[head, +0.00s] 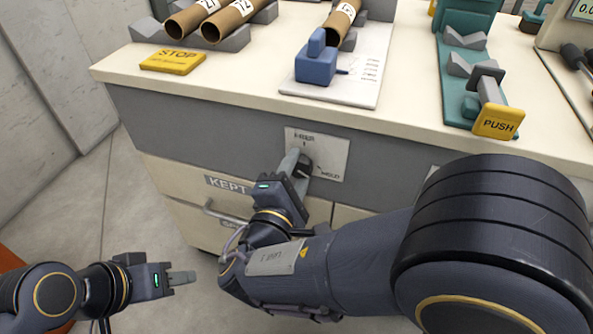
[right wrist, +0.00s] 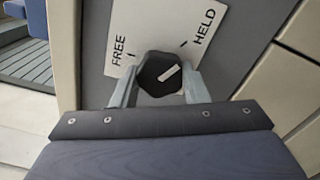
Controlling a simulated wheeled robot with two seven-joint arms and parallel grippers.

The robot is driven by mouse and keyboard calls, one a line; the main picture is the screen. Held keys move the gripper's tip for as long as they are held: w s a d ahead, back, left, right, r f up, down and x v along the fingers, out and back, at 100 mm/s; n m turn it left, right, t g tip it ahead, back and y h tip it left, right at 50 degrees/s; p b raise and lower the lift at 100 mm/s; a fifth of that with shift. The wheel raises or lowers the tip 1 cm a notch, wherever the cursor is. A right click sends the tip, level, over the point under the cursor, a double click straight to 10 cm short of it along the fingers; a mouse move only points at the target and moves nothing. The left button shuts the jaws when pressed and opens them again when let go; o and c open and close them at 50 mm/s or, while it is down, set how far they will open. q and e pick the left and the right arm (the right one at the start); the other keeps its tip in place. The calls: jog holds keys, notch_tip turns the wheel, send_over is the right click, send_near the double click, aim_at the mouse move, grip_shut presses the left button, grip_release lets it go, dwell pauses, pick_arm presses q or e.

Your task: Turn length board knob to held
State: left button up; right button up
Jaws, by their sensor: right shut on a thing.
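The length board knob (right wrist: 160,75) is black with a white pointer line, on a white plate (right wrist: 117,33) marked FREE and HELD. In the right wrist view its line slants to the upper right, on the HELD side; I cannot tell if it meets the mark exactly. In the head view the plate (head: 333,150) is on the grey cabinet front and the knob is partly hidden. My right gripper (head: 297,164) is shut on the knob, one finger on each side in the right wrist view (right wrist: 160,88). My left gripper (head: 183,278) is lower left, away from the cabinet; its finger gap does not show.
Above the knob, the cream worktop (head: 240,88) holds cardboard tubes (head: 190,20), a yellow STOP block (head: 172,61), a blue block (head: 316,65) on a white board and a yellow PUSH block (head: 498,122). A KEPT drawer handle (head: 222,214) is left of my right gripper.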

jog(key=o, duration=1)
jog(key=shift+c, duration=0.2)
jog(key=p+v, duration=0.1)
jog(key=v, duration=0.7)
